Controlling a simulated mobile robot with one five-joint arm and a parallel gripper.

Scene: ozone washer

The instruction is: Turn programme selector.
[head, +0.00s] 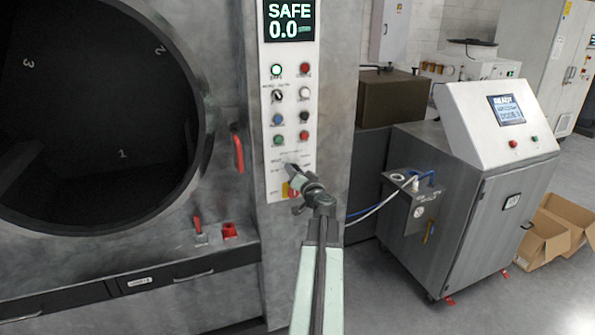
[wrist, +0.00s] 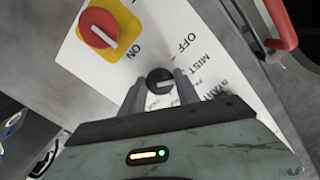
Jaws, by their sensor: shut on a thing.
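The programme selector is a small black round knob (wrist: 159,80) with a pale pointer line, on the white control panel (wrist: 215,45). Printed words around it include OFF, MIST and START. In the wrist view my gripper (wrist: 161,88) has one finger on each side of the knob and is shut on it. In the head view my gripper (head: 292,170) reaches the lower part of the panel and hides the knob.
A red rotary switch on a yellow plate (wrist: 118,42) sits close to the selector. A red door handle (head: 238,152) stands left of the panel, beside the open round chamber (head: 95,110). Several lamps and buttons (head: 290,105) are above. A steel cabinet (head: 480,200) stands at right.

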